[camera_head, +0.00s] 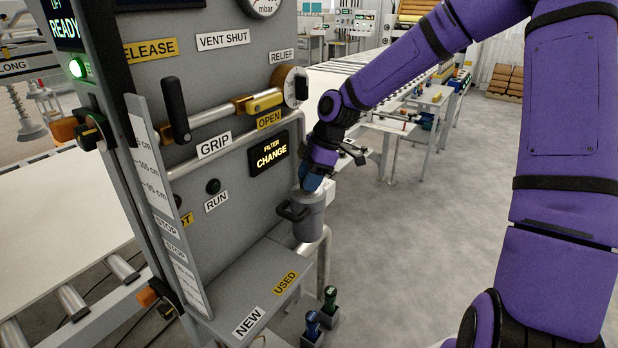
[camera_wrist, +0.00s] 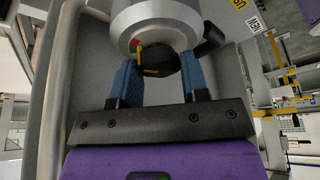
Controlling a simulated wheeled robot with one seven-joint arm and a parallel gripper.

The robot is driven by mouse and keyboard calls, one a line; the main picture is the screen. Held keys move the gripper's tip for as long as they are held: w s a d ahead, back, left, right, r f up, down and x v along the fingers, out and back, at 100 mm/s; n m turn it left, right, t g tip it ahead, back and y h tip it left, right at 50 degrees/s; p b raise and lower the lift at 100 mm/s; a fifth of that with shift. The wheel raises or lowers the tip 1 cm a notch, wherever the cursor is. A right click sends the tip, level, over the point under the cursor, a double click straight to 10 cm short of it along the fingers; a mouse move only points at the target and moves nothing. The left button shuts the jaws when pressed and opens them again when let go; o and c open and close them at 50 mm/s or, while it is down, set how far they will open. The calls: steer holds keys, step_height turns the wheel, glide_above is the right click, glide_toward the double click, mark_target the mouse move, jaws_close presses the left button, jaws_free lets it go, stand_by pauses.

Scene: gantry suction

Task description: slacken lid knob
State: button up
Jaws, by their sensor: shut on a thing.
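The filter housing (camera_head: 309,222) is a grey cylinder with a dark side handle, on the right side of the grey panel. In the wrist view the housing (camera_wrist: 150,20) is a pale round body at the top. The dark lid knob (camera_wrist: 160,64) stands out from it and carries a small yellow mark; a red spot shows beside it. My gripper (camera_wrist: 158,78) has its blue fingers on both sides of the knob and is shut on it. In the head view my gripper (camera_head: 312,184) is at the housing's top and hides the knob.
A grey shelf (camera_head: 250,285) labelled NEW and USED juts out below. Blue and green items (camera_head: 312,325) stand beside it. Open floor lies to the right.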

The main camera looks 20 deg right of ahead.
stand_by(0.3)
steer(key=o, duration=0.9)
steer(key=v, duration=1)
steer(key=shift+d+r, duration=0.15)
steer(key=shift+r, duration=0.25)
